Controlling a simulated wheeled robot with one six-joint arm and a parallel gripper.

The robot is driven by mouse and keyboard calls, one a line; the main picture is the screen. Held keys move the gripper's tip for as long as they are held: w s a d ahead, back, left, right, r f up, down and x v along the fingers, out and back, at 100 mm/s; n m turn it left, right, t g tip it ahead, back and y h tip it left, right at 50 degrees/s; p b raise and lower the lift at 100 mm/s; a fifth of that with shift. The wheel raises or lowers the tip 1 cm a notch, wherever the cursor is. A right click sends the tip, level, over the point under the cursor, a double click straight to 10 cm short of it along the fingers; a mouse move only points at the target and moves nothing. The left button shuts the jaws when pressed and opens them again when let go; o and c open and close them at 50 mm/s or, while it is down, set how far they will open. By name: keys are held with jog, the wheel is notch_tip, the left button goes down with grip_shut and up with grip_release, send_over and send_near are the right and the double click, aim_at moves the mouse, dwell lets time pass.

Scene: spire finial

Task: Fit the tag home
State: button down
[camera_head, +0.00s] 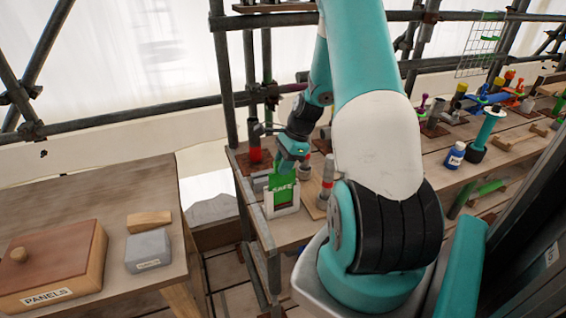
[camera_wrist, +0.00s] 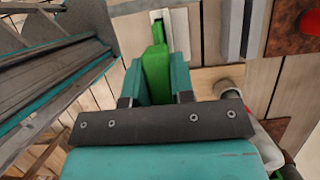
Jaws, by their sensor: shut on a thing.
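The green tag (camera_head: 281,192), marked SAFE, stands upright at a white holder (camera_head: 294,208) on the wooden bench. Its lower part shows within the holder's outline, with white at its sides and below it. My gripper (camera_head: 290,152) is above and shut on the tag's upper end. In the wrist view the tag (camera_wrist: 155,68) sits between my teal fingers (camera_wrist: 158,80). The white holder (camera_wrist: 178,17) lies just beyond, with green showing in its slot. I cannot tell how deep the tag sits.
A grey-and-red post (camera_head: 327,180) stands close to the right of the holder. A red cylinder (camera_head: 255,156) is behind it to the left. A separate table with a PANELS box (camera_head: 50,262) and a grey block (camera_head: 148,248) is at left, across a gap.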

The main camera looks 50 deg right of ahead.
jog(key=shift+f+b, duration=1.1)
jog(key=shift+f, duration=0.95)
jog(key=shift+c, duration=1.5)
grip_release()
jog(key=shift+r, duration=0.15)
jog(key=shift+p+v, duration=3.7)
jog(key=shift+v, duration=0.7)
